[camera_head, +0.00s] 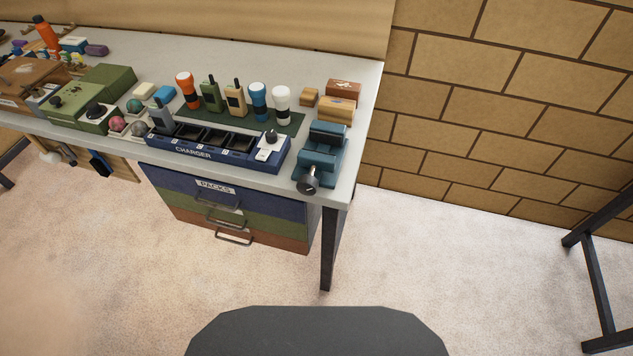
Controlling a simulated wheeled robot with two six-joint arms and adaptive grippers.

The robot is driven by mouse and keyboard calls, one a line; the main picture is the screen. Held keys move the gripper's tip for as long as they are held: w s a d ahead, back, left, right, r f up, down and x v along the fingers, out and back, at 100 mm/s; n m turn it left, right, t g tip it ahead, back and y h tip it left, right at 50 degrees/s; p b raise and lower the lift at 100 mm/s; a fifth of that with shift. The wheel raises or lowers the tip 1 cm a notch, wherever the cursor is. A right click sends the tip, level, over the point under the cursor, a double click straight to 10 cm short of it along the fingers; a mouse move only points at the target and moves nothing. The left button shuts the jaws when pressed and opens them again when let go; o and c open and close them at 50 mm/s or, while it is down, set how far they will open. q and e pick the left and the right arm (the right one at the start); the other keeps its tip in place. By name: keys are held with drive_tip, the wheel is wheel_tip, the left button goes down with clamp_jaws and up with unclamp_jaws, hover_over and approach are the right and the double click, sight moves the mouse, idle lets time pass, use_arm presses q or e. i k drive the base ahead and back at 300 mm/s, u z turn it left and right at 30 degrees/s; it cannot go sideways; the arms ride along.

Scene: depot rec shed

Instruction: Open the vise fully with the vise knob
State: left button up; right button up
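The blue vise (316,158) sits on the right front corner of the grey bench. Its dark round vise knob (308,184) faces the front and sticks out near the bench's front edge. A dark gap shows between the vise's jaws, but how far they are open is hard to tell from here. Neither of my grippers is in this view, so nothing is seen touching the knob.
The blue charger (218,149) stands just left of the vise. Wooden blocks (337,108) lie behind it. Several torches and radios stand on a green mat (290,122). Drawers (190,186) hang below the bench (358,120).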

sight(307, 185)
drive_tip(key=z, duration=3.1)
drive_tip(key=k, duration=1.2)
drive_tip(key=u, duration=0.75)
